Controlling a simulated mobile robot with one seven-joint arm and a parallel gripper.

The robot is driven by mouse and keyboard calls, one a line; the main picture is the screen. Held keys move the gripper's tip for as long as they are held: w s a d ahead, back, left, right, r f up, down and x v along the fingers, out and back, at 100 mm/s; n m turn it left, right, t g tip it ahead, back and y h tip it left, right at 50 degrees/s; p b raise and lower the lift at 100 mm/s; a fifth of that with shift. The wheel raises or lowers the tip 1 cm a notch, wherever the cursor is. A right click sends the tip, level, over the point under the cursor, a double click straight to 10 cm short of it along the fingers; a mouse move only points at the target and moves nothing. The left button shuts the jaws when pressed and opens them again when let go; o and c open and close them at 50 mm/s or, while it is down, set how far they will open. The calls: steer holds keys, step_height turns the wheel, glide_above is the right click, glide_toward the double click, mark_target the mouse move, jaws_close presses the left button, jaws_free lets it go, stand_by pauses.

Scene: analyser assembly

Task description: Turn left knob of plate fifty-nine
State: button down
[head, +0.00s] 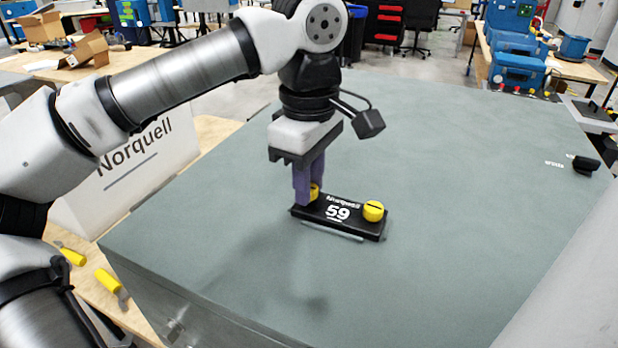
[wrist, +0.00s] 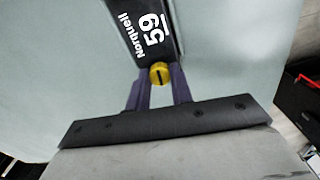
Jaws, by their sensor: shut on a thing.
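The black plate (head: 345,226), marked "Norquell 59", lies on the grey-green cabinet top. Its left yellow knob (head: 315,191) is mostly hidden behind my gripper's purple fingers in the head view. The right yellow knob (head: 373,211) stands clear, with a dark slot across its top. My gripper (head: 308,198) points straight down and is shut on the left knob. In the wrist view, the left knob (wrist: 159,74) sits between the two fingertips (wrist: 158,84), its dark slot running roughly along the plate's length. The plate (wrist: 147,30) extends upward from it there, and the right knob is out of view.
The cabinet top (head: 450,160) is broad and clear around the plate. A small black part (head: 585,165) lies near its far right edge. Yellow-handled tools (head: 110,282) lie on the wooden bench at lower left. Blue cases (head: 517,70) stand at the back right.

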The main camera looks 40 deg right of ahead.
steer(key=c, duration=1.2)
jaws_free()
steer(key=shift+r, duration=0.1)
step_height(320, 180, up, 14)
steer(key=p, duration=0.2)
steer(key=shift+f, duration=0.2)
